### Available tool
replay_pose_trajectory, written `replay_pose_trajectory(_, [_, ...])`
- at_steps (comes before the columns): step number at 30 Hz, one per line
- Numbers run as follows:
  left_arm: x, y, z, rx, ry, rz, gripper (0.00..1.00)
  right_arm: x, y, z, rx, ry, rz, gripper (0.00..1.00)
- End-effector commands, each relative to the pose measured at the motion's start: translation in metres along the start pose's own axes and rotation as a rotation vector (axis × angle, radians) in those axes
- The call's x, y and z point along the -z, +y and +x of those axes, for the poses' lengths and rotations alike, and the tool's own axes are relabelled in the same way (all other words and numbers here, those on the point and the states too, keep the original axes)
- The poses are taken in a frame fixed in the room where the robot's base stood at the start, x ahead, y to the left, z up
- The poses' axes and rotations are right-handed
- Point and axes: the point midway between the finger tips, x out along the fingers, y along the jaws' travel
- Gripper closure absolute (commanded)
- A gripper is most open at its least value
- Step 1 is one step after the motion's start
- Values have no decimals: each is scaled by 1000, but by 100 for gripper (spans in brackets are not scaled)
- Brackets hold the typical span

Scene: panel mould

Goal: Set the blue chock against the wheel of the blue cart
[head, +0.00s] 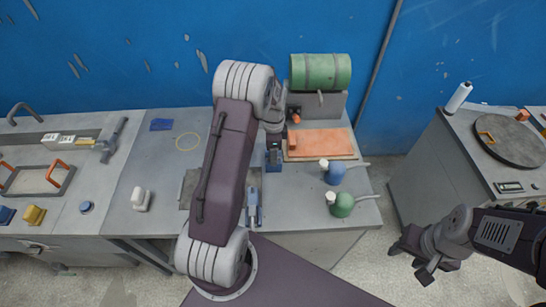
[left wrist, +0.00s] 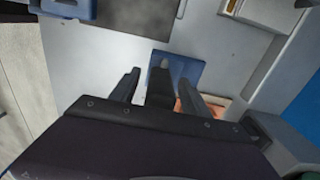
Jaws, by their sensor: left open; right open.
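A blue block (head: 274,158) stands on the grey bench just left of the orange panel. It looks like the chock, but its shape is partly hidden. In the left wrist view the blue block (left wrist: 184,72) lies beyond my left gripper (left wrist: 160,88), whose fingers are apart. A dark upright piece with a grey tip shows between the fingers; I cannot tell whether it touches them. In the head view my left arm covers part of this area. I cannot make out a blue cart or its wheel clearly. My right gripper (head: 422,264) is open and empty, over the floor at right.
A blue tool-like thing (head: 253,206) lies near the bench front. An orange panel (head: 325,142), a green cylinder (head: 320,72) and blue (head: 335,175) and green (head: 341,205) rounded vessels stand at right.

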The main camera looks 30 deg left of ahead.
Motion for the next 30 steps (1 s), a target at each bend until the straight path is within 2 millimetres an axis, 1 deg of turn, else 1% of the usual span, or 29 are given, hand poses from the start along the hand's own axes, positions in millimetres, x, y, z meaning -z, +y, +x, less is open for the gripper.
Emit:
replay_pose_trajectory(3, [0,0,0,0,0,0,45,0,0,0,0,0,0,53])
replay_pose_trajectory(5, [0,0,0,0,0,0,62,0,0,0,0,0,0,53])
replay_pose_trajectory(6, [0,0,0,0,0,0,73,0,0,0,0,0,0,53])
replay_pose_trajectory(8, [0,0,0,0,0,0,90,0,0,0,0,0,0,53])
replay_pose_trajectory(9, [0,0,0,0,0,0,100,0,0,0,0,0,0,53])
replay_pose_trajectory(30, [0,0,-1,1,0,0,100,0,0,0,0,0,0,53])
